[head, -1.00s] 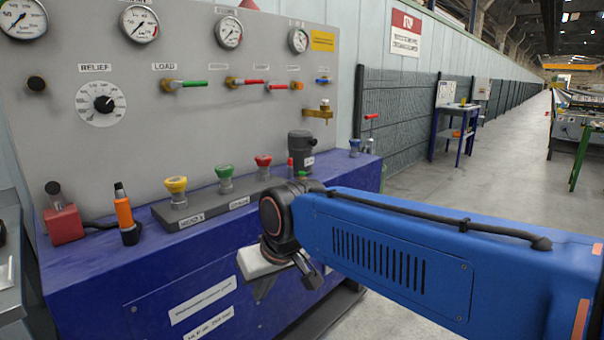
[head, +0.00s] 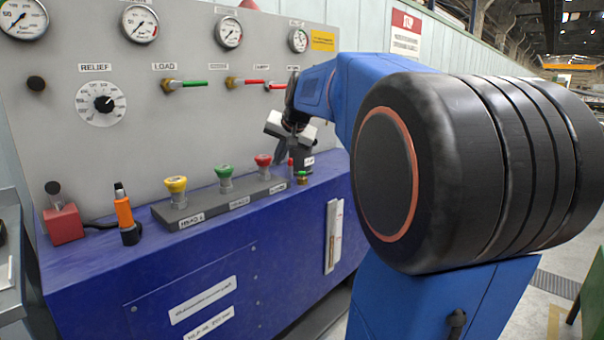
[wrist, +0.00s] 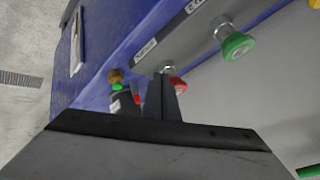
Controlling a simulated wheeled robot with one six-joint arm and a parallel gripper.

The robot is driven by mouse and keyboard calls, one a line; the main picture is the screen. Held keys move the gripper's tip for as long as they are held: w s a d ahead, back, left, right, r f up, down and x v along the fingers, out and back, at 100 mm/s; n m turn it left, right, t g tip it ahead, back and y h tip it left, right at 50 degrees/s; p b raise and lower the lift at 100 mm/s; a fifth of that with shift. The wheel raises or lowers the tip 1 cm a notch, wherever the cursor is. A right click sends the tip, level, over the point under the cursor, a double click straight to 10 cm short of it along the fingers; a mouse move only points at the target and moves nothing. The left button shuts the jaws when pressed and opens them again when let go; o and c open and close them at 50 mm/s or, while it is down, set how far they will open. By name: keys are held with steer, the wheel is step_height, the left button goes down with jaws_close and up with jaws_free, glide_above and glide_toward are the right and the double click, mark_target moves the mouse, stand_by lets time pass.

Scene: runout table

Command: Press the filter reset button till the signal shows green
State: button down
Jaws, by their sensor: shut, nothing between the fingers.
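A dark filter housing (head: 303,157) with a white label stands at the right end of the blue bench. It is partly hidden by my gripper in the head view, and also shows in the wrist view (wrist: 121,103). Beside it are a small red post (head: 290,163) and a brass fitting with a green band (head: 302,178), also in the wrist view (wrist: 117,82). I cannot tell which is the reset button and which the signal. My gripper (head: 279,157) is shut and empty, pointing down near the housing. In the wrist view its fingertips (wrist: 161,80) overlap the red mushroom button (wrist: 179,85); contact cannot be told.
Yellow (head: 176,184), green (head: 224,172) and red (head: 263,160) mushroom knobs stand in a row left of the housing. An orange-and-black device (head: 125,212) and a red block (head: 63,225) are further left. Gauges and valve levers line the grey panel (head: 150,110) behind.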

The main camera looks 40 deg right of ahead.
mark_target(302, 173)
steer(key=w+d+r+m, duration=0.1)
steer(key=w+d+r, duration=0.1)
steer(key=d, duration=0.5)
steer(key=w+d+r+m+h, duration=0.1)
steer(key=w+d+r+m, duration=0.1)
steer(key=d, duration=0.4)
steer(key=shift+w+d+t, duration=0.15)
steer(key=shift+d+t, duration=0.25)
steer(key=shift+f, duration=4.35)
steer(key=shift+f, duration=0.15)
steer(key=shift+f, duration=0.25)
steer(key=shift+f, duration=0.5)
steer(key=shift+r, duration=0.95)
